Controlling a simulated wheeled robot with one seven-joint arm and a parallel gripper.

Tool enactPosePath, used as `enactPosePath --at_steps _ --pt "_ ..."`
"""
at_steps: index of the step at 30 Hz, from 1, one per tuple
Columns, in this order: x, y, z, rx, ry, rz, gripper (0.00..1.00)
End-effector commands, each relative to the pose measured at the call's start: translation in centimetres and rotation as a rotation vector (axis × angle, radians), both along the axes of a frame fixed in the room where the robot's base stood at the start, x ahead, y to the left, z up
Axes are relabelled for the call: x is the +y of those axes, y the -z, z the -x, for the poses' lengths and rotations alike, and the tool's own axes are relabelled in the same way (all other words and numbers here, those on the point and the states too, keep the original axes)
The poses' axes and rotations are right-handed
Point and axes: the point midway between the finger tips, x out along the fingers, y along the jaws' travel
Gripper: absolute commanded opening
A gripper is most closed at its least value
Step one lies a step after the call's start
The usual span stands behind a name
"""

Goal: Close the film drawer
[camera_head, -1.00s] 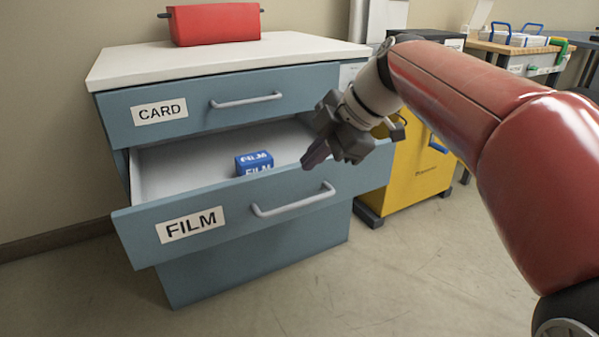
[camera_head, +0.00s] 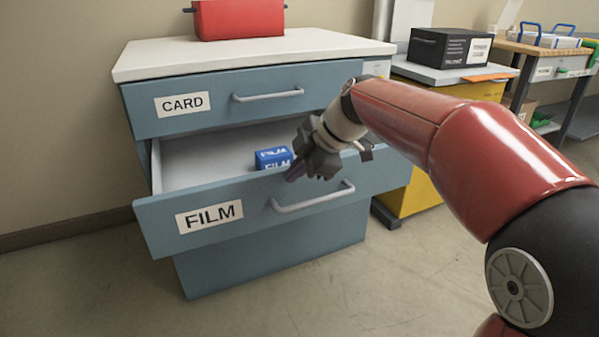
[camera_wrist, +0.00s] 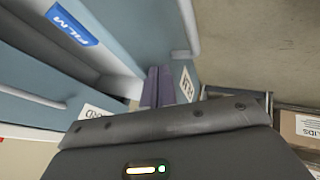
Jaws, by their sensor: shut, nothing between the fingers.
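The blue film drawer (camera_head: 240,221), labelled FILM, stands pulled out below the CARD drawer in the head view. Its grey bar handle (camera_head: 313,197) is on its front. A blue FILM box (camera_head: 272,159) lies inside the drawer; it also shows in the wrist view (camera_wrist: 73,26). My gripper (camera_head: 293,174) is shut and empty, close to the drawer's front panel near the handle. In the wrist view its fingers (camera_wrist: 156,86) are together beside the drawer front and the FILM label (camera_wrist: 186,86). I cannot tell whether they touch the panel.
The CARD drawer (camera_head: 220,103) above is shut. A red case (camera_head: 240,18) stands on the white top (camera_head: 180,56). A yellow cabinet (camera_head: 412,180) with a black box (camera_head: 450,47) on it stands to the right. The floor (camera_head: 410,270) in front is clear.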

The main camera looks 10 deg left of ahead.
Motion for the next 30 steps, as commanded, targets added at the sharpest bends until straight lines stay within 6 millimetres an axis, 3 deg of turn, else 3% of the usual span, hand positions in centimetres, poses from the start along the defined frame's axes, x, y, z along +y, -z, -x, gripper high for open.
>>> enactPosePath --at_steps 8,14,30 --pt "0.0 0.0 -0.1 0.001 0.000 0.000 0.00" --pt "0.9 -0.1 -1.5 0.002 0.000 0.000 0.00" --pt "6.9 -0.4 -11.2 0.004 -0.001 -0.001 0.00"
